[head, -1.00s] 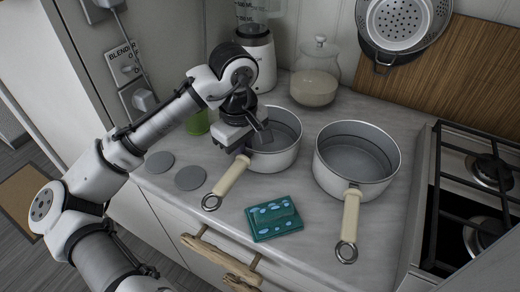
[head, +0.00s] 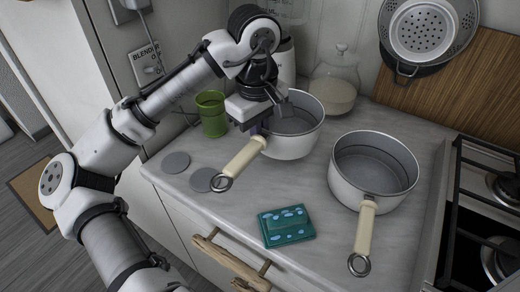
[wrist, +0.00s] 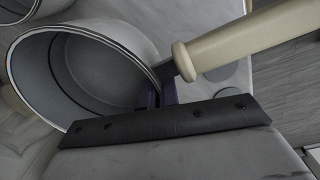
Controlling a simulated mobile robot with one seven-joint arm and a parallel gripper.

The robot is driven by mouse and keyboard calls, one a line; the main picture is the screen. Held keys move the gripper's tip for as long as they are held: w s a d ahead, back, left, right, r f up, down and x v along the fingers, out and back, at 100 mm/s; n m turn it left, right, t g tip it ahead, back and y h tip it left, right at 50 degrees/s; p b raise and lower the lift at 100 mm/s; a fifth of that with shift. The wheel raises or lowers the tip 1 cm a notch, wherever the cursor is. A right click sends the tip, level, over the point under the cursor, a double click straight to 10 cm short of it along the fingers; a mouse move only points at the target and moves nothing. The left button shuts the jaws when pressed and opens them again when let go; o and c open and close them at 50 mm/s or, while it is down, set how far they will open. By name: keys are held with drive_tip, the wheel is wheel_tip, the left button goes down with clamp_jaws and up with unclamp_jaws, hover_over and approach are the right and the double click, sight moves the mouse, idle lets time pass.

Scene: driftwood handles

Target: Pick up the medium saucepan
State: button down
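The medium saucepan (head: 297,143), white outside and grey inside with a cream handle, is on the left in the head view, held a little above the counter and roughly level. My gripper (head: 262,128) is shut on it where the handle meets the pot. In the wrist view the fingers (wrist: 157,94) sit at that joint, between the pot (wrist: 90,75) and the cream handle (wrist: 250,35). The fingertips are partly hidden. A second, similar saucepan (head: 372,175) stands on the counter to the right.
A teal patterned sponge or cloth (head: 286,226) lies on the counter in front. Two grey discs (head: 176,162) and a green cup (head: 212,115) are at left. A glass jar (head: 333,85) and blender stand behind, the stove (head: 485,215) at right.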

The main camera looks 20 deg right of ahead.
wheel_tip(320, 180, up, 14)
drive_tip(key=shift+f, duration=0.25)
idle(0.9)
